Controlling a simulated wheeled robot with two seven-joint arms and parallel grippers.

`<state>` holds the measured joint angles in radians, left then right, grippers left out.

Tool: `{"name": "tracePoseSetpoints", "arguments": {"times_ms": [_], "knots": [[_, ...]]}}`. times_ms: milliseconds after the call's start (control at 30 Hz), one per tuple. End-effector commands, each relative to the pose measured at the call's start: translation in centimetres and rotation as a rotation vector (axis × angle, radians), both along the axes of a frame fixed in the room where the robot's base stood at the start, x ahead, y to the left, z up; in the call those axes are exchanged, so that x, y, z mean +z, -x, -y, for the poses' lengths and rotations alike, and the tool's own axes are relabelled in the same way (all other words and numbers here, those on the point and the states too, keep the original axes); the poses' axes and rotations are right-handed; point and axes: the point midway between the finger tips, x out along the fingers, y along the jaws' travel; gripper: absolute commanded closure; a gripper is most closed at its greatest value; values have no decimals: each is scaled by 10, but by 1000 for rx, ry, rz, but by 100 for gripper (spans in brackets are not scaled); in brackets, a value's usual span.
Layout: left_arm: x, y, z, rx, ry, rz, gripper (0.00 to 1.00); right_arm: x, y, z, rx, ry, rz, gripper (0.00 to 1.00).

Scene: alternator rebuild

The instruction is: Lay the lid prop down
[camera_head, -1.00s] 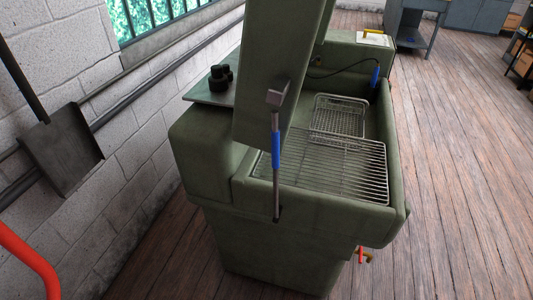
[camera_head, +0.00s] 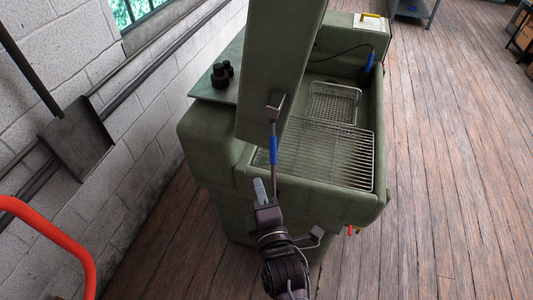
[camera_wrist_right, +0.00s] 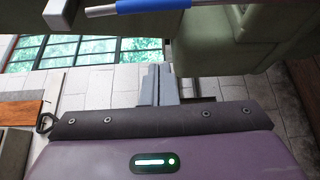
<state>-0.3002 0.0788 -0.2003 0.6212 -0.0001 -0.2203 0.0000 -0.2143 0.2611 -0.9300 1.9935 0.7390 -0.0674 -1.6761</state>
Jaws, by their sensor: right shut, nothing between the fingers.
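The lid prop (camera_head: 273,150) is a thin metal rod with a blue sleeve and a dark block at its top. It stands upright at the near side of the green tank (camera_head: 330,193), with its top end against the raised green lid (camera_head: 282,65). My right gripper (camera_head: 260,187) is shut and empty, just left of the prop's lower part in the head view. In the right wrist view the shut fingers (camera_wrist_right: 158,82) are below the prop's blue sleeve (camera_wrist_right: 150,5), apart from it in the picture. The prop's foot is partly hidden by my gripper. My left gripper is not in view.
A wire rack (camera_head: 325,155) and a wire basket (camera_head: 333,103) are in the tank. Black knobs (camera_head: 220,77) sit at its left. A shovel (camera_head: 77,142) is at the block wall. A red curved tube (camera_head: 55,237) stands at lower left.

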Motion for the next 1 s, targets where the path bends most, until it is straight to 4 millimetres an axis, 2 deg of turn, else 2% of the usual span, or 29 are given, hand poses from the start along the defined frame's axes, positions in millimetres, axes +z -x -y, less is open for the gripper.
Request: {"name": "tracePoseSetpoints", "arguments": {"times_ms": [233, 367, 800, 900, 1000], "knots": [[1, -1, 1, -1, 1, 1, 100, -1, -3, 0, 0, -1, -1, 100], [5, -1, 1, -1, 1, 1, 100, 1, -15, -3, 0, 0, 1, 100], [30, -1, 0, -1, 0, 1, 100, 1, -103, -23, -1, -2, 0, 100], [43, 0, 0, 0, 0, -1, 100, 1, -96, -2, 0, 3, -4, 100], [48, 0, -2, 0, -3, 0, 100, 0, -95, 9, 0, 1, -4, 100]]}}
